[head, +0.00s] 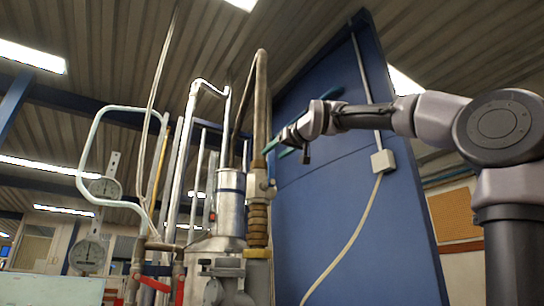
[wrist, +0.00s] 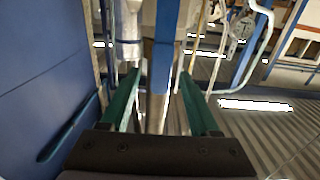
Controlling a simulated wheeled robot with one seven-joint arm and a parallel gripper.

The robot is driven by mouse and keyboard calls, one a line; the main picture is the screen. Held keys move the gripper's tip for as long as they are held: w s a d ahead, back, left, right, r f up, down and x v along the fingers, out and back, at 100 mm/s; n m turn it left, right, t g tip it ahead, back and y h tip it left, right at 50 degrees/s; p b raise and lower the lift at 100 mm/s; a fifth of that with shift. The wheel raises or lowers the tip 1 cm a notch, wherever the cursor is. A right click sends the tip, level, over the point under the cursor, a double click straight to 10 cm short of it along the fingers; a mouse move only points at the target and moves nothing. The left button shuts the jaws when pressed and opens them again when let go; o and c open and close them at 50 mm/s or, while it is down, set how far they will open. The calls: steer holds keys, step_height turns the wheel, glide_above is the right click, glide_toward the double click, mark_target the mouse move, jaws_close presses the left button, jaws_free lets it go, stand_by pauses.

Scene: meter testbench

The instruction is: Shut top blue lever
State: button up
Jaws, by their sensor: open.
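The top blue lever (wrist: 164,55) shows in the wrist view as an upright blue strip between the two green fingers of my gripper (wrist: 160,80). The fingers are open, with a gap on each side of the lever; I cannot tell whether either touches it. In the head view my gripper (head: 273,148) is beside the upper part of the brass pipe (head: 260,105), above a valve body (head: 260,185). The lever is small there, a thin blue piece (head: 271,168) just below the fingers, partly hidden.
Metal pipes, dial gauges (head: 88,255) and red levers (head: 155,284) crowd the left. A steel cylinder (head: 230,205) stands beside the valve.

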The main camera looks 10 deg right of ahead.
steer(key=shift+x, duration=1.35)
jaws_close()
stand_by(0.4)
